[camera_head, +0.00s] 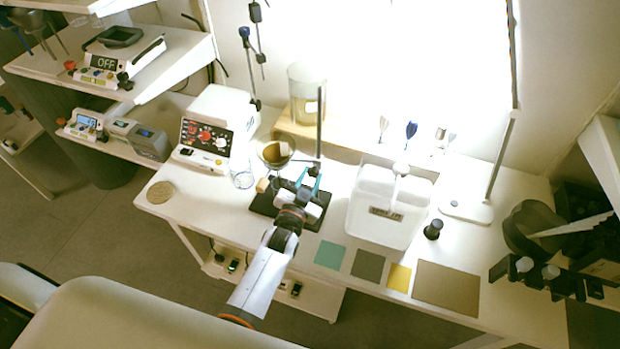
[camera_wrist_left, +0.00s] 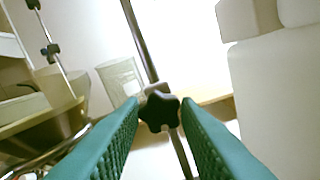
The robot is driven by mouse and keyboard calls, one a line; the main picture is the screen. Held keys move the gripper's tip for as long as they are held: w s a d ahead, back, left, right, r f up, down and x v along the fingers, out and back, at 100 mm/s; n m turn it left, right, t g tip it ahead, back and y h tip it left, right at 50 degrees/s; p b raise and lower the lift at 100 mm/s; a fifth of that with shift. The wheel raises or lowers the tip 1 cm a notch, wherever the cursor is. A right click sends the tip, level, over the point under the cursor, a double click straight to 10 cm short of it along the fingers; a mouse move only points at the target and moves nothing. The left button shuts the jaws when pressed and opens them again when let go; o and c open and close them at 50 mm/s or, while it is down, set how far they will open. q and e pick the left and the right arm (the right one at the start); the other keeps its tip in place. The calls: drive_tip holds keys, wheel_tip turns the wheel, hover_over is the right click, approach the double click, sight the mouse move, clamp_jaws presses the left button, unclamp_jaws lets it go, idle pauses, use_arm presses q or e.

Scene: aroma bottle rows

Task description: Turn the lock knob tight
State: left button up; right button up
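The lock knob (camera_wrist_left: 158,112) is a black star-shaped knob on a metal rod (camera_wrist_left: 142,45) in the left wrist view. In the head view the rod (camera_head: 319,125) rises from a stand with a black base (camera_head: 262,205); the knob is hard to make out there. My left gripper (camera_head: 309,178) reaches the stand from the front. Its teal fingers (camera_wrist_left: 160,105) are open, one on each side of the knob, with the knob in line with the gap at their tips. I cannot tell whether either finger touches it. My right gripper is not in view.
A white device (camera_head: 385,205) stands close on the right. A large clear container (camera_head: 307,95) is behind. Coloured mats (camera_head: 368,265) lie along the front right of the table.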

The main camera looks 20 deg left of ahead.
use_arm(q)
drive_tip(key=o, duration=0.4)
drive_tip(key=shift+s+f, duration=0.15)
drive_tip(key=shift+s, duration=0.25)
drive_tip(key=s+b, duration=0.2)
drive_tip(key=s, duration=0.9)
drive_tip(key=shift+s+a, duration=0.1)
drive_tip(key=shift+a, duration=0.1)
